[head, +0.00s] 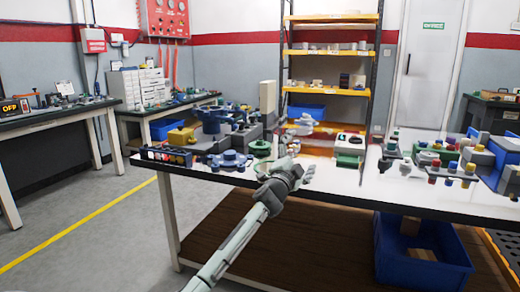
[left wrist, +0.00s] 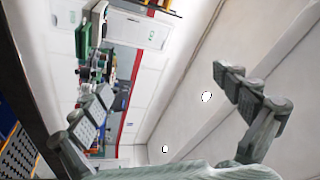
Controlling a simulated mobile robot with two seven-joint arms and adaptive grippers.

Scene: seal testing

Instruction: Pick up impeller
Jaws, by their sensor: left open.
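My left gripper (head: 298,173) is at the front edge of the white workbench (head: 330,172), near its middle. In the left wrist view my left gripper (left wrist: 165,112) has its fingers spread wide with nothing between them. A blue round part with a raised hub (head: 230,160) lies on the bench to the left of the gripper; it may be the impeller, but I cannot tell for sure. A green ring-like part (head: 261,148) lies between it and the gripper. My right gripper is not in view.
Blue pump-like parts (head: 217,121) crowd the bench's back left. A green-and-white device (head: 349,148) stands right of the gripper, and fittings with coloured caps (head: 449,165) fill the right end. A blue crate (head: 420,252) sits below. The bench's front middle strip looks fairly clear.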

